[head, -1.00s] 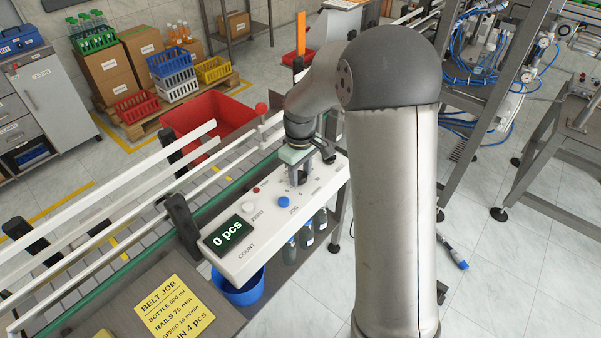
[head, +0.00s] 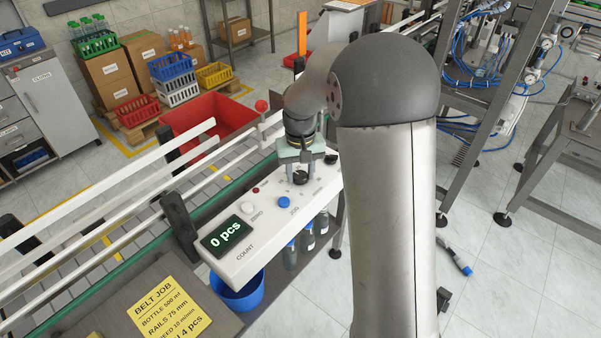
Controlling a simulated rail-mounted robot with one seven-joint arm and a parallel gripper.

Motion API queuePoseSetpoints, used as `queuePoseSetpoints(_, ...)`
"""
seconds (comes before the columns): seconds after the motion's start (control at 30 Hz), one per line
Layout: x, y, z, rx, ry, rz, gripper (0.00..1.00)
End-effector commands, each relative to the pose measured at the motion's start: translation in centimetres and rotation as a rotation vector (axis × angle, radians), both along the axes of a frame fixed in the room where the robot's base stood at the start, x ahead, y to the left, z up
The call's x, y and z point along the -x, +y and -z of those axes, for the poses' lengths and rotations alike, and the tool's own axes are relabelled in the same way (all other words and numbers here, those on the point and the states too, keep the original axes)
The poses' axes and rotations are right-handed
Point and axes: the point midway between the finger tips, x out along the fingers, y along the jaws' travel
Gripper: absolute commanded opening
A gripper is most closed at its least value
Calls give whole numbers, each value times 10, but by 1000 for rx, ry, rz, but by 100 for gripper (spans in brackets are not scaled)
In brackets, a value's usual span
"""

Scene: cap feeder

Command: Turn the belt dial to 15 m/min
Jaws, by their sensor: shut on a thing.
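The belt dial (head: 300,178) is a small black knob on the white control panel (head: 265,233), near its far end. Small scale marks around it are too fine to read. My gripper (head: 300,172) points down over the dial, with its fingers shut on the knob. The hand and wrist partly cover the dial, so its pointer setting cannot be read. A yellow job card (head: 172,307) at the lower left appears to give a speed of 10 m/min.
The panel also carries a blue button (head: 284,202), a white button (head: 247,207), a small red lamp (head: 256,190) and a count display (head: 226,236) reading 0 pcs. Conveyor rails (head: 110,190) run behind it. A blue bucket (head: 240,293) and bottles (head: 307,237) sit below.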

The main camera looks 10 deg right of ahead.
Motion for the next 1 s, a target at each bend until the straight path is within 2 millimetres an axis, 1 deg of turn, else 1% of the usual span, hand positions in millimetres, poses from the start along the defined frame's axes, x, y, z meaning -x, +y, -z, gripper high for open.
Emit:
queuePoseSetpoints(0.5, -1, 0, -1, 0, -3, 21, 16)
queuePoseSetpoints(0.53, -1, 0, -1, 0, -3, 20, 47)
queuePoseSetpoints(0.57, -1, 0, -1, 0, -3, 20, 56)
queuePoseSetpoints(0.6, -1, 0, -1, 0, -3, 20, 61)
queuePoseSetpoints(0.87, 0, 0, -1, 0, -1, 20, 61)
queuePoseSetpoints(1.0, -1, 0, -10, 0, -4, 19, 61)
